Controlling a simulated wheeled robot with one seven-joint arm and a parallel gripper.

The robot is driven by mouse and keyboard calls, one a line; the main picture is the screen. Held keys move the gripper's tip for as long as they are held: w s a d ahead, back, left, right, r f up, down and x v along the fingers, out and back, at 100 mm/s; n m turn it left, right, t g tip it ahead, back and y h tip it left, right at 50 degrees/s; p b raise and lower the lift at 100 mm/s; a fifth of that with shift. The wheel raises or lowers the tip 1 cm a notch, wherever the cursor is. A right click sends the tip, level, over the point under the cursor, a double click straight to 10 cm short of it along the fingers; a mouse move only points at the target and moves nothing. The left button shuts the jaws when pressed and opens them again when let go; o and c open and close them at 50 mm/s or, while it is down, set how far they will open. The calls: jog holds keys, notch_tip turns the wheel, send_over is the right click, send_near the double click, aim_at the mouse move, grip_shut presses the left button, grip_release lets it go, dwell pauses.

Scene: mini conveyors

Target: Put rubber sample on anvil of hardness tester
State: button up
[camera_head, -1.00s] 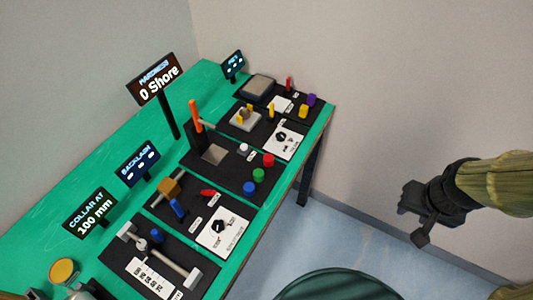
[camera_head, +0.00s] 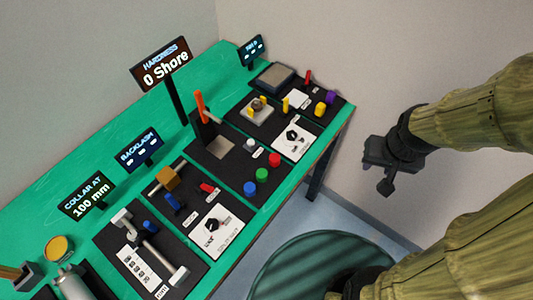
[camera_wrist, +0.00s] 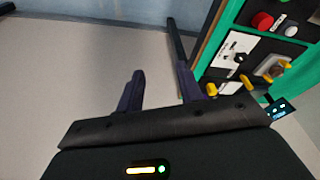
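The hardness tester (camera_head: 198,125) is a dark stand with an upright orange lever on a black plate, in front of the "HARDNESS 0 Shore" display (camera_head: 163,62). A bare grey square (camera_head: 220,148), seemingly its anvil, lies beside the stand. Red (camera_head: 274,160), green (camera_head: 262,174) and blue (camera_head: 249,188) round pieces stand at the plate's front edge; I cannot tell which is the rubber sample. My gripper (camera_head: 376,172) is off the table's right side, over the floor. In the wrist view my gripper (camera_wrist: 160,70) is open with nothing between the fingers.
The green table (camera_head: 110,130) carries several other black plates with fixtures. A dial panel (camera_head: 294,140) and yellow and purple pieces are right of the tester. A backlash fixture (camera_head: 165,182) is at its left. Open floor (camera_wrist: 70,60) lies below my gripper.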

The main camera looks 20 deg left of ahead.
jog(key=shift+w, duration=0.15)
jog(key=shift+o, duration=0.4)
jog(key=o, duration=0.4)
jog(key=shift+c, duration=0.2)
jog(key=shift+a, duration=0.3)
jog(key=w+a+f+m+g+h+p, duration=0.1)
jog(key=a+f+m+h+p, duration=0.2)
jog(key=a, duration=0.5)
jog(key=w+a+f+m+g+p, duration=0.15)
jog(key=a+f+p, duration=0.3)
jog(key=a, duration=0.45)
jog(key=s+a+m+t+p, duration=0.1)
jog(key=a+t+p, duration=0.1)
jog(key=a, duration=0.3)
jog(key=s+a+m+t+h+p, duration=0.1)
jog(key=s+a+t+p, duration=0.1)
jog(key=a, duration=0.3)
jog(key=s+a+r+m+t+h+p, duration=0.1)
jog(key=s+a+t+p, duration=0.1)
jog(key=a, duration=0.3)
jog(key=shift+t, duration=0.55)
